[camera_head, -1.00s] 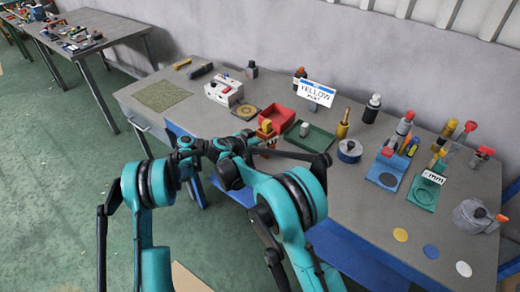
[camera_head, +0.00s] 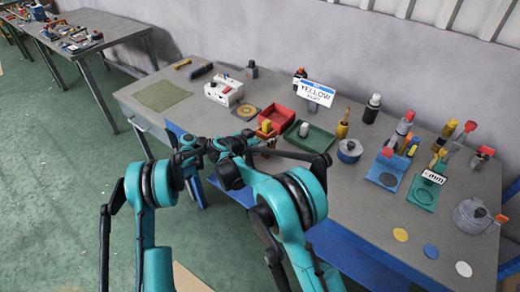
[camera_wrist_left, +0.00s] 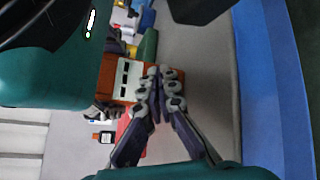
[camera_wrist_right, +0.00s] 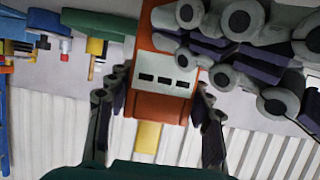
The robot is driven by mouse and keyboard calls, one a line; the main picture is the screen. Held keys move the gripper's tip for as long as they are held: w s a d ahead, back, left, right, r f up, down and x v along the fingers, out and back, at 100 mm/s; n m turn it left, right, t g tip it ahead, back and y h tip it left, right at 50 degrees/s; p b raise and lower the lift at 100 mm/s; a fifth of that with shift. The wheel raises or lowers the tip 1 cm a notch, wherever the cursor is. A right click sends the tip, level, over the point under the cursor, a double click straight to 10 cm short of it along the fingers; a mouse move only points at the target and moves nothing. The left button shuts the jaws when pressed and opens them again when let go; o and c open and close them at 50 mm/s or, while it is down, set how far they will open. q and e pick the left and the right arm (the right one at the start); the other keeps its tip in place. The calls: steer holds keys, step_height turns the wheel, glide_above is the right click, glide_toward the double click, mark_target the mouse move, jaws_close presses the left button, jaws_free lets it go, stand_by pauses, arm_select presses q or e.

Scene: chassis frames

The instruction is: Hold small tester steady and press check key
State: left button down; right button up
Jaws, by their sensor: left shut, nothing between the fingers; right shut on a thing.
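The small tester (camera_wrist_right: 165,105) is an orange block with a white panel, three dark keys and a yellow end. My right gripper (camera_wrist_right: 160,84) is shut on its sides in the right wrist view. In the head view the tester's yellow end (camera_head: 266,125) shows above the bench's front part, with my right gripper (camera_head: 266,140) just below. My left gripper (camera_wrist_left: 160,76) is shut and empty, its fingertips at the tester's panel (camera_wrist_left: 126,80) in the left wrist view. I cannot tell whether they touch a key. In the head view the left fingers are largely hidden among the arm links.
A red tray (camera_head: 281,117) and a green tray (camera_head: 309,139) lie just behind my grippers. The bench's front right is mostly clear except for small discs (camera_head: 431,251).

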arm_select(q)
steer(key=shift+w+d, duration=0.1)
steer(key=shift+w, duration=0.05)
stand_by(0.5)
steer(key=shift+s+a, duration=0.55)
steer(key=shift+s, duration=0.15)
steer(key=shift+s+a, duration=0.1)
steer(key=s+a, duration=0.1)
steer(key=s, duration=0.1)
steer(key=s+a, duration=0.1)
steer(key=a, duration=0.1)
steer(key=shift+s, duration=0.35)
stand_by(0.4)
arm_select(e)
steer(key=o, duration=1.4)
